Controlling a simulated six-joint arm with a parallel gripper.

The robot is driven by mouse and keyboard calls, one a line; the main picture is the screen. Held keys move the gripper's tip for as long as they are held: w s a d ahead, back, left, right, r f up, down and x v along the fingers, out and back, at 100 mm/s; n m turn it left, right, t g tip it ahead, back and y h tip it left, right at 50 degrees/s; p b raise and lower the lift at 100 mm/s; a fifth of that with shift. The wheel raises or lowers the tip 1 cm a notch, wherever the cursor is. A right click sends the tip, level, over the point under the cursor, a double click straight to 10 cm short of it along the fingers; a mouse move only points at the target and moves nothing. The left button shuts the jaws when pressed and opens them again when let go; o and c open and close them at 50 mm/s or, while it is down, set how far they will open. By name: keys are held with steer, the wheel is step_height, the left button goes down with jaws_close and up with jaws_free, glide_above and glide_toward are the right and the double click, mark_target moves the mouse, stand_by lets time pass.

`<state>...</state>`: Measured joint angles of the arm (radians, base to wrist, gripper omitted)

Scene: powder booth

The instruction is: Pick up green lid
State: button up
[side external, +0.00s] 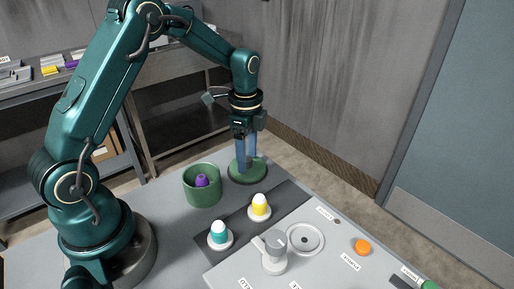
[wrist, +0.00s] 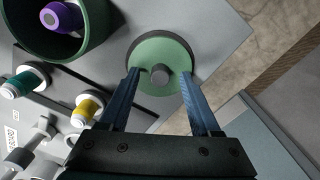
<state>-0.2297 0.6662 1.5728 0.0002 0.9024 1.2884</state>
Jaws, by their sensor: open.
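The green lid (side external: 235,178) is a round disc lying on the grey table at its far edge, right of the green pot. In the wrist view the lid (wrist: 146,51) shows a dark grey knob (wrist: 160,74) at its middle. My gripper (side external: 250,160) points down over the lid, its blue fingers apart. In the wrist view my gripper (wrist: 159,84) has one finger on each side of the knob, with space between. I cannot tell whether the fingertips touch the lid.
The open green pot (side external: 203,190) holds a purple-topped bottle (side external: 201,181). A yellow-topped bottle (side external: 260,205) and a teal-topped bottle (side external: 219,233) stand on a dark strip. A grey panel carries a round dish (side external: 317,240) and an orange knob (side external: 362,247).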

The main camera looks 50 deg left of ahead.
jaws_close()
stand_by(0.3)
